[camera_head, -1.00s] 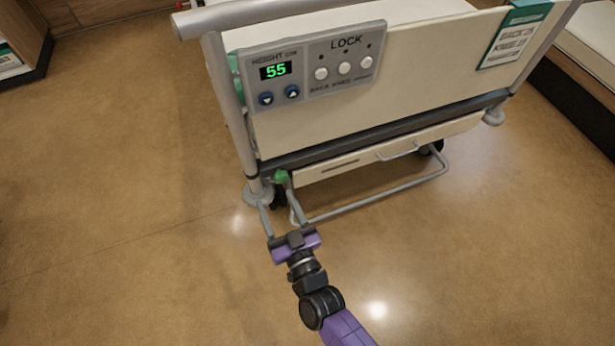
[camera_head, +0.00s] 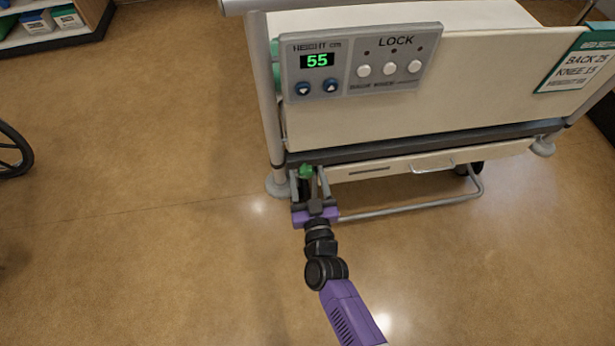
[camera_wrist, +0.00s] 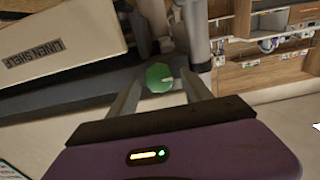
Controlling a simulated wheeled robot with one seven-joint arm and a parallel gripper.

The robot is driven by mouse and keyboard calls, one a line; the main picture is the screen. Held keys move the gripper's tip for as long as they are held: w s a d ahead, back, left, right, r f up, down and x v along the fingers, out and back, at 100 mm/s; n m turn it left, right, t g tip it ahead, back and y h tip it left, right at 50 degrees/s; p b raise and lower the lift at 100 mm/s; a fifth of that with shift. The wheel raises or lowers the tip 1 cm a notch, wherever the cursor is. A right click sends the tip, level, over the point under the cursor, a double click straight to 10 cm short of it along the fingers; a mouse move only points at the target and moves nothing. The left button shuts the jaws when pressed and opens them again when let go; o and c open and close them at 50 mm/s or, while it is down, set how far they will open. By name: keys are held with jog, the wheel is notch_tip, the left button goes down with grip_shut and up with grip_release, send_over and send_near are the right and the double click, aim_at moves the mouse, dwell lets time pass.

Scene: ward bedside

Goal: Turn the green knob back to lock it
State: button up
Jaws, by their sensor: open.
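The green knob (camera_head: 305,171) is at the lower left corner of the bed's end, below the white panel. It also shows as a round green face with a pale mark in the wrist view (camera_wrist: 159,77), framed between my two fingers. My gripper (camera_head: 309,186) is open and points at the knob from the front. In the wrist view the fingers (camera_wrist: 157,90) stand to either side of the knob with gaps. I cannot tell whether the tips reach past its face.
The bed's end panel (camera_head: 500,85) carries a control box (camera_head: 362,62) reading 55. A grey tube frame (camera_head: 420,207) runs low to the right of my gripper. A bed post (camera_head: 272,100) stands left. A wheel (camera_head: 14,150) shows at the far left. Floor in front is clear.

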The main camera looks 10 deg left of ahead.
jog(key=shift+w, duration=0.1)
grip_shut()
dwell(0.4)
jog(key=m+b, duration=0.1)
jog(key=m, duration=0.3)
jog(key=shift+m, duration=0.4)
jog(key=m+b, duration=0.1)
jog(key=m, duration=0.3)
jog(key=shift+d+f+m+b, duration=0.1)
jog(key=shift+f+m+b, duration=0.05)
jog(key=shift+m+b, duration=0.2)
jog(key=m+b, duration=0.1)
jog(key=m, duration=0.3)
jog(key=shift+w+d+m+b, duration=0.1)
jog(key=shift+m+b, duration=0.15)
jog(key=shift+b, duration=0.05)
jog(key=shift+f+m+b, duration=0.1)
jog(key=shift+m+b, duration=0.55)
jog(key=shift+m, duration=1.35)
